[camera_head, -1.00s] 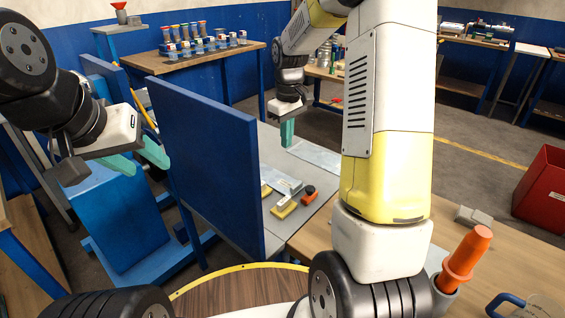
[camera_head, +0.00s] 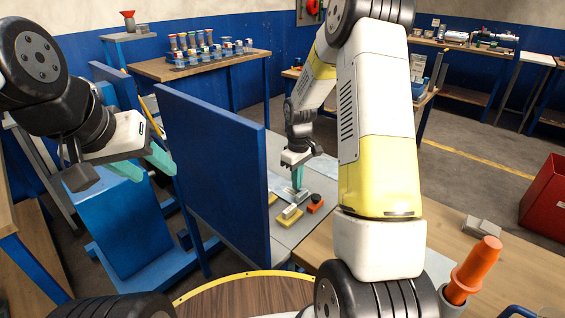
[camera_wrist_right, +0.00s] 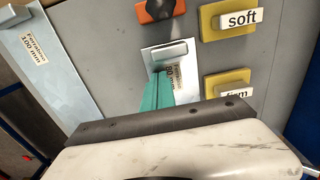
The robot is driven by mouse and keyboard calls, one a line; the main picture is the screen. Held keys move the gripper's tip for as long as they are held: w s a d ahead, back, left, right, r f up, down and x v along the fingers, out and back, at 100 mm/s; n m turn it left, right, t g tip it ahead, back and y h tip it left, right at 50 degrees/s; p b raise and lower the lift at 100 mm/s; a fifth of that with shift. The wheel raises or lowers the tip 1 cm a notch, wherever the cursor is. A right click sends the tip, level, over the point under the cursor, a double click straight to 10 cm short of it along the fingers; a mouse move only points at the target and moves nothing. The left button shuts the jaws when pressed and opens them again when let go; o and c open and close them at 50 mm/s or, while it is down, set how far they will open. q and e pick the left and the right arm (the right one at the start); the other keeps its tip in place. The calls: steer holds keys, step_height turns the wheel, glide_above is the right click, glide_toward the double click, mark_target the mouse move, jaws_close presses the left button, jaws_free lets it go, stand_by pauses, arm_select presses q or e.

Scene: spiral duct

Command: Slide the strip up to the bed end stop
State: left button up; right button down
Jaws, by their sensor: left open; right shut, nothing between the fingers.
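My right gripper (camera_head: 298,188) is shut and empty, its green fingers pointing down over the near part of the grey bed (camera_head: 286,236). In the right wrist view its fingertips (camera_wrist_right: 158,92) are at a short pale metal strip (camera_wrist_right: 152,54) with a raised block at one end and a partly hidden label. I cannot tell whether they touch it. A longer pale strip (camera_wrist_right: 40,60), labelled 100 mm, lies to the left in that view. I cannot clearly identify the end stop. My left gripper (camera_head: 143,167) is open and empty, left of the blue panel.
A blue upright panel (camera_head: 212,165) stands along the bed's left side. An orange piece with a black knob (camera_head: 315,203) and yellow blocks labelled soft (camera_wrist_right: 232,18) and firm (camera_wrist_right: 229,86) lie close by.

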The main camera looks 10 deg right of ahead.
steer(key=shift+s+d, duration=0.4)
steer(key=shift+s, duration=0.15)
steer(key=shift+s+d, duration=1.05)
steer(key=shift+s, duration=0.3)
